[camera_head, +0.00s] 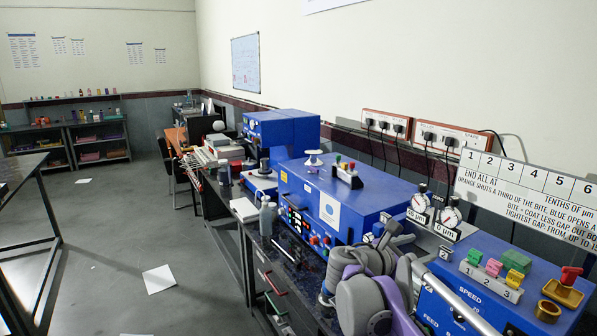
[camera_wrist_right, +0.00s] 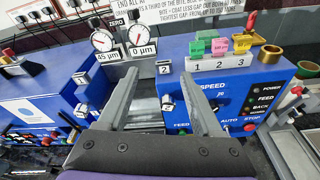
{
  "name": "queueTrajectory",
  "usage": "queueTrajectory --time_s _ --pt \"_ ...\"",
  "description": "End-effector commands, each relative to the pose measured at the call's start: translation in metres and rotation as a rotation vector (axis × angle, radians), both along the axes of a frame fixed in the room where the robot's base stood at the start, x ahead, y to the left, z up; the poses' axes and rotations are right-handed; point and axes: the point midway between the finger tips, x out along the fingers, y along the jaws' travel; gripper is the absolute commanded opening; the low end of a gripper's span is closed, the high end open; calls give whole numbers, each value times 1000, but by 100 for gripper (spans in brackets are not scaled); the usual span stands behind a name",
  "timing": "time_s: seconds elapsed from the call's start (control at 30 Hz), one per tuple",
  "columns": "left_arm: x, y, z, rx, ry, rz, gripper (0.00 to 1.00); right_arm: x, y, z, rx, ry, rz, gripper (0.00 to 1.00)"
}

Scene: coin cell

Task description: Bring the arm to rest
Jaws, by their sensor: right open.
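My right arm, grey and purple, reaches over the dark bench from the bottom of the head view. Its gripper (camera_head: 388,238) is partly hidden by its own links there. In the right wrist view the two grey fingers of this gripper (camera_wrist_right: 160,75) stand apart with nothing between them. They point toward a blue machine (camera_wrist_right: 240,95) with a SPEED panel, black knobs and FEED and AUTO labels. Whether the fingertips touch anything is unclear. My left gripper is in neither view.
Two round dials (camera_head: 451,215) stand behind the gripper. Small coloured blocks (camera_head: 493,267) sit on a numbered holder on the blue machine, near a brass ring (camera_head: 548,311). A larger blue machine (camera_head: 335,200) stands left of them. The floor (camera_head: 110,250) is mostly open, with loose papers.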

Motion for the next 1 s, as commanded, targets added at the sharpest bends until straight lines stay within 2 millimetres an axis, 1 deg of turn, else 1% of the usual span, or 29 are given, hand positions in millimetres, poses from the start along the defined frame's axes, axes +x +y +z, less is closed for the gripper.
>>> queueTrajectory --time_s 0.03,0.07,0.1,0.17,0.2,0.27,0.3,0.37,0.4,0.47,0.5,0.6,0.7,0.8,0.9,1.0 --pt "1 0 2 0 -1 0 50 -18 -7 -11 90 -33 -24 67" --pt "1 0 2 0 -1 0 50 -28 -10 -19 152 -57 -38 67" --pt "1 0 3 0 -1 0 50 -42 -12 -31 237 -90 -62 67" --pt "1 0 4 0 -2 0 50 -66 -15 -50 373 -146 -107 67" --pt "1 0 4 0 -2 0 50 -84 -16 -65 474 -187 -145 67" --pt "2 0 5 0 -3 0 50 -114 -14 -88 637 -256 -214 67" --pt "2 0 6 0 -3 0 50 -135 -11 -106 752 -307 -270 67" --pt "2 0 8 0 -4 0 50 -168 -3 -133 930 -388 -370 67" --pt "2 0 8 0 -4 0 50 -190 4 -151 1049 -444 -443 67" --pt "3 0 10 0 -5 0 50 -221 16 -176 1218 -526 -563 67" --pt "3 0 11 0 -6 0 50 -240 26 -192 1323 -578 -645 67" --pt "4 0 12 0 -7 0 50 -279 49 -226 1548 -691 -847 67" --pt "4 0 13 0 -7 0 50 -306 68 -249 1705 -773 -1017 67" --pt "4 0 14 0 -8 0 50 -321 81 -262 1797 -821 -1131 67" --pt "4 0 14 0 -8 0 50 -327 87 -267 1837 -841 -1185 67" --pt "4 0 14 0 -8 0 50 -327 88 -268 1844 -846 -1195 67"
